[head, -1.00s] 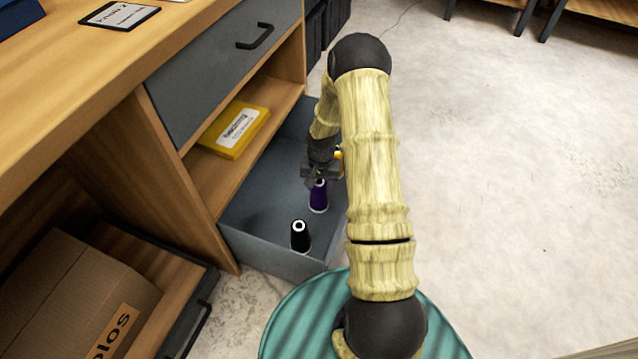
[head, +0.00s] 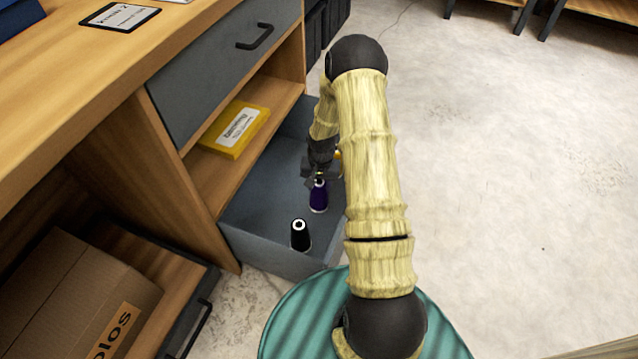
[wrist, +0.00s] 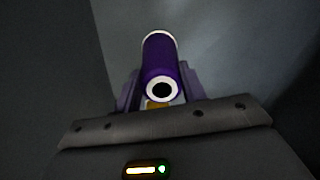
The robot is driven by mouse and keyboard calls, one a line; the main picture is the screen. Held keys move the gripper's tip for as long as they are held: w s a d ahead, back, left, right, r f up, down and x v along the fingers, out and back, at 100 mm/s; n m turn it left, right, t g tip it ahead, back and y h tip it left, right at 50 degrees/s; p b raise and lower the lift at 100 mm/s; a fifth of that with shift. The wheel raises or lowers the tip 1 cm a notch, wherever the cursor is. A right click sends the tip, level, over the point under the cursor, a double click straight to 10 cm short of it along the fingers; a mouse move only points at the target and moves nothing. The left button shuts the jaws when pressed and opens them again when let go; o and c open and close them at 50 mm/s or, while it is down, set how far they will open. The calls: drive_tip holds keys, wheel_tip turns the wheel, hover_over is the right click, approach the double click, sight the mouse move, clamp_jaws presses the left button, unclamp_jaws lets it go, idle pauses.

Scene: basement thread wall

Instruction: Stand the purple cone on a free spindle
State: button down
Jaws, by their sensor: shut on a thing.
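The purple cone (head: 318,197) is upright in the open grey drawer, with its narrow white top toward my gripper. In the wrist view the purple cone (wrist: 160,65) sits between my fingers, its hollow top facing the camera. My gripper (head: 318,178) is shut on the cone near its top; the fingers also show in the wrist view (wrist: 160,92). I cannot tell whether the cone's base touches the drawer floor. No spindle is visible in either view.
A black cone (head: 300,235) stands near the drawer's front corner. The open drawer (head: 255,215) has walls around both cones. A yellow box (head: 235,130) lies on the shelf above. A cardboard box (head: 75,295) is at the lower left. Floor on the right is clear.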

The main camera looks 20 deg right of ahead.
drive_tip(key=c, duration=0.7)
unclamp_jaws()
drive_tip(key=r+p, duration=0.3)
drive_tip(key=r, duration=0.2)
drive_tip(key=r+p, duration=0.3)
drive_tip(key=r, duration=0.3)
drive_tip(key=r+p, duration=0.3)
drive_tip(key=r, duration=0.3)
drive_tip(key=shift+s+d+r, duration=0.15)
drive_tip(key=shift+d+r, duration=0.1)
